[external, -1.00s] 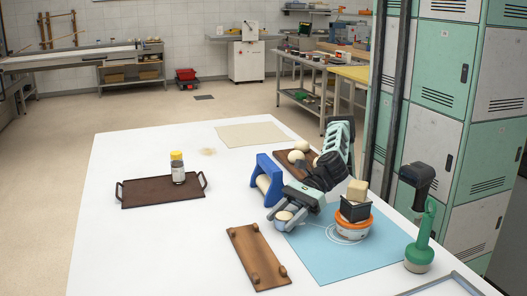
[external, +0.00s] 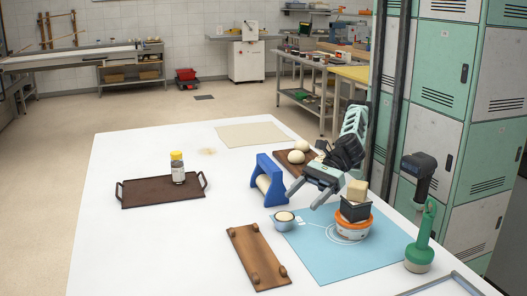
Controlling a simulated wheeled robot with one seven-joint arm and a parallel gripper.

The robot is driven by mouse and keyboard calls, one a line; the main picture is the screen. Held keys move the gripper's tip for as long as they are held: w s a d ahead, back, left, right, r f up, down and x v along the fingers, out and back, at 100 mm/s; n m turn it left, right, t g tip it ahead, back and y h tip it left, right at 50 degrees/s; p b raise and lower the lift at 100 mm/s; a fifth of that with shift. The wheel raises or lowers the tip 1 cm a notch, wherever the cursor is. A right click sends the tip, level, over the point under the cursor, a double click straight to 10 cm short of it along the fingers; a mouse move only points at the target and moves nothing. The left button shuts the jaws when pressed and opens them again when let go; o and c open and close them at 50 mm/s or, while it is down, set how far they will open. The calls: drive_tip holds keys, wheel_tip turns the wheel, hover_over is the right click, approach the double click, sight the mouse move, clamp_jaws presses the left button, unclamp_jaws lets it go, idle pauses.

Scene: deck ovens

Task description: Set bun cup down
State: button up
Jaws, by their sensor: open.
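The bun cup (external: 284,221), a small blue-grey cup with a pale bun in it, stands upright at the left edge of the light blue mat (external: 345,262). My gripper (external: 303,198) is open and empty. It is above and to the right of the cup, apart from it, with its fingers pointing down and to the left.
An orange bowl (external: 352,231) with stacked blocks stands close right of my gripper. A wooden board (external: 257,257), a brown tray (external: 150,192) with a jar, and a green-handled tool (external: 419,250) also stand around. The table's front left is clear.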

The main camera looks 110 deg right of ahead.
drive_tip(key=shift+p+v, duration=0.55)
drive_tip(key=shift+v, duration=1.2)
drive_tip(key=shift+r, duration=0.1)
